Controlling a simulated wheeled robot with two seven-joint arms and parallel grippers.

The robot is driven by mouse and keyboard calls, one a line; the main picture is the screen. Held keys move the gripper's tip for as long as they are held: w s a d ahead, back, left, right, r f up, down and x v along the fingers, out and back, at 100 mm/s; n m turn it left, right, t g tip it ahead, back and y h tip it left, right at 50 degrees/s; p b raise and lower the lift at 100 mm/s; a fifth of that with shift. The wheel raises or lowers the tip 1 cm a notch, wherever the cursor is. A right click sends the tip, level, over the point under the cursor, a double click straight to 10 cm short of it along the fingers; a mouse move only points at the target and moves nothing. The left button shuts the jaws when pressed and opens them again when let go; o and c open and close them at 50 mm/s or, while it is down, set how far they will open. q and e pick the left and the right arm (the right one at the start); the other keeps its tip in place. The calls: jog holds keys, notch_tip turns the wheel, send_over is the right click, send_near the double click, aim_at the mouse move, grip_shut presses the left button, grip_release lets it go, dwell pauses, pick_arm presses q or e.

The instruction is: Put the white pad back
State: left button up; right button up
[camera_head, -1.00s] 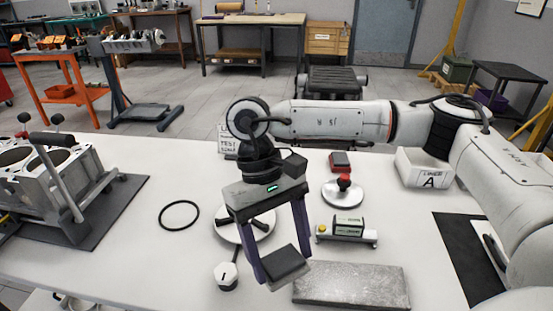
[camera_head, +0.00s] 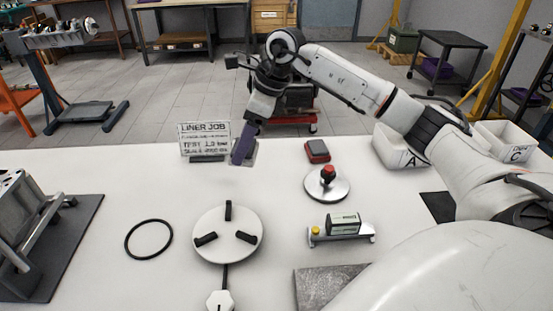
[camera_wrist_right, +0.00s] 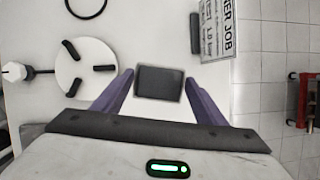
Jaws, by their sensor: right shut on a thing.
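My right gripper (camera_wrist_right: 159,90) is shut on a dark grey rectangular block (camera_wrist_right: 159,83), held between its two purple fingers. In the head view my right gripper (camera_head: 244,150) is at the far side of the white table, just right of the liner job sign (camera_head: 204,138). The block is largely hidden there, and its face looks dark, not white. A round white plate with three black pads (camera_head: 228,248) lies nearer on the table, apart from the gripper. A smaller white disc with a red-topped knob (camera_head: 313,190) lies to its right. My left gripper is out of view.
A black ring (camera_head: 148,239) lies left of the round plate. A small gauge on a stand (camera_head: 343,225), a red box (camera_head: 317,151) and a grey slab (camera_head: 318,289) are to the right. White bin A (camera_head: 388,149) stands farther right.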

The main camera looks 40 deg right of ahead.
jog(key=w+d+r+m+h, duration=0.15)
jog(key=d+m+h, duration=0.25)
jog(key=d+m, duration=0.7)
jog(key=shift+m+t, duration=0.3)
jog(key=shift+t, duration=0.1)
jog(key=f, duration=0.4)
jog(key=d+f, duration=0.1)
jog(key=f, duration=0.1)
jog(key=shift+w, duration=0.15)
jog(key=shift+f, duration=1.95)
jog(key=shift+f+b, duration=0.1)
jog(key=shift+b, duration=0.2)
jog(key=o, duration=1)
jog(key=v, duration=1.2)
